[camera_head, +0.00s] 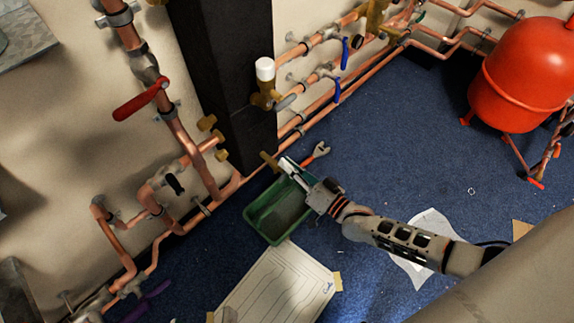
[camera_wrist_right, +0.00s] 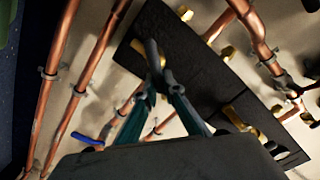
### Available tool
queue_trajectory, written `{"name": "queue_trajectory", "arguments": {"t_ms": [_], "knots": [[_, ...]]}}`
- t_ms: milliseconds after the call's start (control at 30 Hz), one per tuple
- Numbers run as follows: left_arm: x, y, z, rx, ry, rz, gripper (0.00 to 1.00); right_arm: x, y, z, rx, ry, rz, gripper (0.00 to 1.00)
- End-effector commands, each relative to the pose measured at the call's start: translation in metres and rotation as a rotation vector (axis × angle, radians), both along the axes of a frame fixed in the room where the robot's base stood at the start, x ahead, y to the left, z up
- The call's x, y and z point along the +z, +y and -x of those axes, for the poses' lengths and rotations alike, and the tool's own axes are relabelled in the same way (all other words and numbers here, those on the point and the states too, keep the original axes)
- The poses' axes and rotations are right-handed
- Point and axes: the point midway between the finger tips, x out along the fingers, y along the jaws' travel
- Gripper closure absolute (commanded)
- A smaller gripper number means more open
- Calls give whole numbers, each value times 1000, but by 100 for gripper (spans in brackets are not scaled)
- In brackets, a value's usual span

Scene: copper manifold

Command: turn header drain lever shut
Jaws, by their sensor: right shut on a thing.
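My right gripper (camera_head: 289,167) reaches in from the lower right, above the green tray (camera_head: 252,217). Its fingertips are at a small brass valve (camera_head: 268,160) low beside the black column. In the right wrist view the two fingers (camera_wrist_right: 157,68) come together on a small part in front of the black column (camera_wrist_right: 205,85). This part looks to be the header drain lever, mostly hidden by the fingertips, so its angle cannot be told. My left gripper is in neither view.
Copper pipes (camera_head: 187,143) with a red lever (camera_head: 140,100) run left of the column (camera_head: 222,75). Blue levers (camera_head: 345,53) are on pipes to its right. A red tank (camera_head: 520,78) stands far right.

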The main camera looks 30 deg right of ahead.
Motion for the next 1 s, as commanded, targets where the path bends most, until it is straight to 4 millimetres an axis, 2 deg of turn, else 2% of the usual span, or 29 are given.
{"name": "queue_trajectory", "arguments": {"t_ms": [600,1000], "knots": [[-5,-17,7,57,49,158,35,-17,-8,0,-1,203,-542,100],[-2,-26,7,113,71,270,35,-23,-9,-1,0,292,-792,100]]}}
